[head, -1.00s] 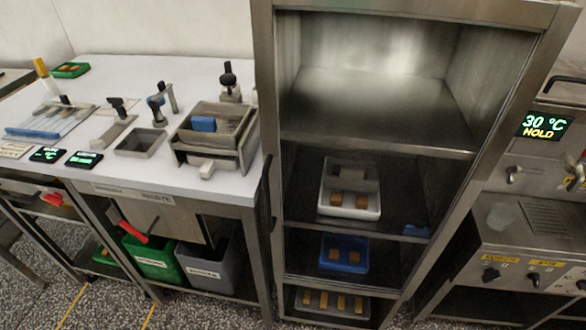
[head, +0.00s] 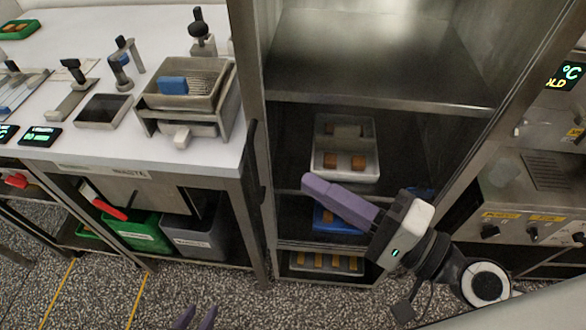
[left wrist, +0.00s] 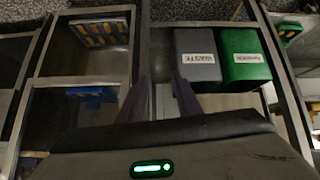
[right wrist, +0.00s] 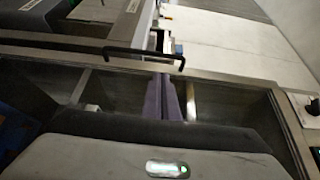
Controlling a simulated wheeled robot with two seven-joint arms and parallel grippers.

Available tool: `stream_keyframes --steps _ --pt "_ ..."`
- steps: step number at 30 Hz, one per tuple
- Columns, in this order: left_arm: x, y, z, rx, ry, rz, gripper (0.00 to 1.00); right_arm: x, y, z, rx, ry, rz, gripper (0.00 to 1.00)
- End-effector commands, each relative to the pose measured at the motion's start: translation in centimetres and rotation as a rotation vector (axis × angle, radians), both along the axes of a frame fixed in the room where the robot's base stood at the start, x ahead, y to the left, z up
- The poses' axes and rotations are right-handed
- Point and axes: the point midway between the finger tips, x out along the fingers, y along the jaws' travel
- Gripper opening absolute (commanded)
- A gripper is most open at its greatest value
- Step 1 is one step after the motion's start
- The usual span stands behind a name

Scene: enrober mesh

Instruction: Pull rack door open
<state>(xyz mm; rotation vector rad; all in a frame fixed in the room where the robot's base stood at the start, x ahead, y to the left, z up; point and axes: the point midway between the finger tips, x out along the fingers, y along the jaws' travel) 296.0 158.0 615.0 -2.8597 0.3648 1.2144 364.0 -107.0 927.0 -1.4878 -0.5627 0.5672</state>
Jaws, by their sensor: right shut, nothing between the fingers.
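The tall steel rack (head: 385,104) stands in the middle of the head view, its shelves visible from the front. A dark upright handle (head: 251,140) is at its left edge; a black bar handle (right wrist: 143,57) also shows in the right wrist view. I cannot tell whether a clear door pane covers the front. My right gripper (head: 310,185) is shut and empty, in front of the middle shelves, to the right of the handle and apart from it.
A white worktable (head: 75,160) stands left of the rack, with a green bin (head: 140,232) and a grey bin (head: 205,235) below. Trays of brown pieces, including a white tray (head: 345,170), sit on the rack shelves. A steel machine (head: 530,195) stands right. Speckled floor is clear in front.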

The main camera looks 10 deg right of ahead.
Motion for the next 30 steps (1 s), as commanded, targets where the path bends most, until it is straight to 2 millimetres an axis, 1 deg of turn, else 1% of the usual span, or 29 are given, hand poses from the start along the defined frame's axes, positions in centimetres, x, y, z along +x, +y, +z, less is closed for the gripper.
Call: stream_keyframes --steps 1,6,10,15,21,30 --pt "0.2 0.0 0.9 -0.001 -0.005 0.002 0.31 0.5 0.3 0.5 0.005 0.000 -0.002 0.00" --pt "0.8 0.6 2.9 -0.002 -0.021 0.015 0.31 2.7 2.2 0.8 0.005 -0.001 -0.003 0.00" --pt "0.4 1.3 3.0 0.005 -0.007 0.027 0.31 4.5 3.9 0.6 0.002 -0.001 -0.002 0.00" --pt "0.3 1.3 3.6 0.006 -0.003 0.026 0.31 6.3 5.5 0.2 0.001 0.001 -0.001 0.00" --pt "0.1 1.1 3.9 0.004 -0.002 0.023 0.31 7.0 6.3 0.0 -0.003 0.002 0.001 0.00" --pt "-0.1 1.0 3.8 0.005 0.002 0.020 0.31 7.1 6.3 -0.1 -0.003 0.001 0.001 0.00"
